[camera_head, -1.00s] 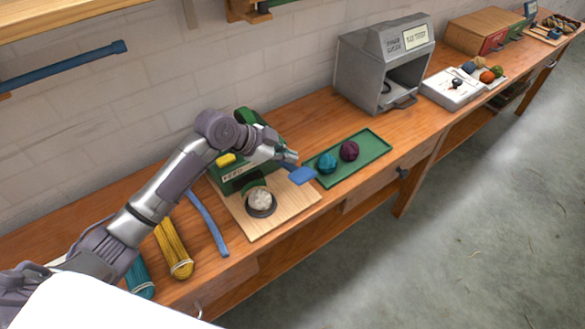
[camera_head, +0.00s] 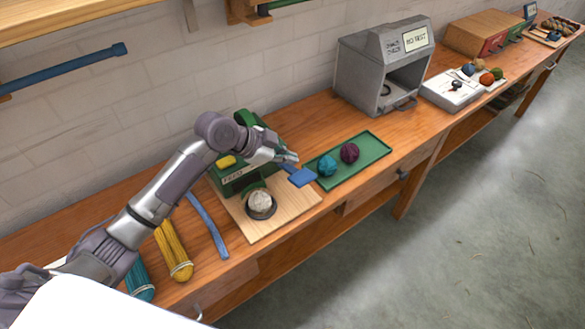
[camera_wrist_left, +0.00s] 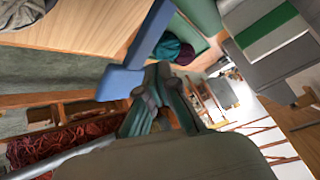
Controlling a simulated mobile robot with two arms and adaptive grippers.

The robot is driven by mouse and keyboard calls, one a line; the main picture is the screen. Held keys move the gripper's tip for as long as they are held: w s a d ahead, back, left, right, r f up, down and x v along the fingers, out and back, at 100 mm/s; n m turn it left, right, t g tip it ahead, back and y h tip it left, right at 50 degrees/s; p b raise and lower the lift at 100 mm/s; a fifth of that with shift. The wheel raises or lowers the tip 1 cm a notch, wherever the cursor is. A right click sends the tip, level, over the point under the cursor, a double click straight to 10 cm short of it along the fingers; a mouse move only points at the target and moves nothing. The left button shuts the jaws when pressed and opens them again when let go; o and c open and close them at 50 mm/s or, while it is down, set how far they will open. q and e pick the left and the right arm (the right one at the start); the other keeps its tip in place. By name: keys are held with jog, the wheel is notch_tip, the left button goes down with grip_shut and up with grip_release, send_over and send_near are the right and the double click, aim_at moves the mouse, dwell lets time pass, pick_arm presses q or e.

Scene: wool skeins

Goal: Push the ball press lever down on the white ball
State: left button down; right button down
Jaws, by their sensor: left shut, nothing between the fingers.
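The ball press is a green machine (camera_head: 236,178) on a light wooden board (camera_head: 290,207). The white ball (camera_head: 261,200) sits in a dark round cup at its front. The blue lever paddle (camera_head: 302,177) sticks out to the right of the ball, above the board's right side. My left gripper (camera_head: 290,158) is shut and empty, just behind and above the paddle. In the left wrist view the closed fingers (camera_wrist_left: 160,88) are close beside the blue lever (camera_wrist_left: 121,82); I cannot tell whether they touch. My arm hides part of the press. My right gripper is not seen.
A green tray (camera_head: 376,156) with a teal and a purple ball lies right of the press. A blue strip (camera_head: 208,224), a yellow skein (camera_head: 172,252) and a teal skein (camera_head: 140,280) lie to the left. A grey box (camera_head: 362,65) stands behind the tray.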

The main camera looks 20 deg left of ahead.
aim_at(293, 170)
pick_arm(q)
jog(key=shift+f, duration=0.15)
jog(key=shift+s+d+f, duration=0.1)
jog(key=shift+f, duration=0.15)
jog(key=shift+s+d+f+b, duration=0.15)
jog(key=shift+f+b, duration=0.05)
jog(key=shift+f, duration=0.4)
jog(key=shift+s+d+f+b, duration=0.15)
jog(key=shift+f+b, duration=0.05)
jog(key=shift+f, duration=0.4)
dwell(1.2)
jog(key=shift+r, duration=0.15)
jog(key=shift+w+a+r+p, duration=0.2)
jog(key=shift+r+p, duration=0.45)
jog(key=shift+r, duration=0.05)
jog(key=shift+w+a+r+p, duration=0.15)
jog(key=shift+r+p, duration=0.45)
jog(key=shift+r, duration=0.15)
jog(key=r+p, duration=0.1)
jog(key=a+r+p, duration=0.1)
jog(key=r, duration=0.1)
jog(key=w+r+p, duration=0.1)
jog(key=shift+a+r, duration=0.15)
jog(key=shift+r, duration=0.25)
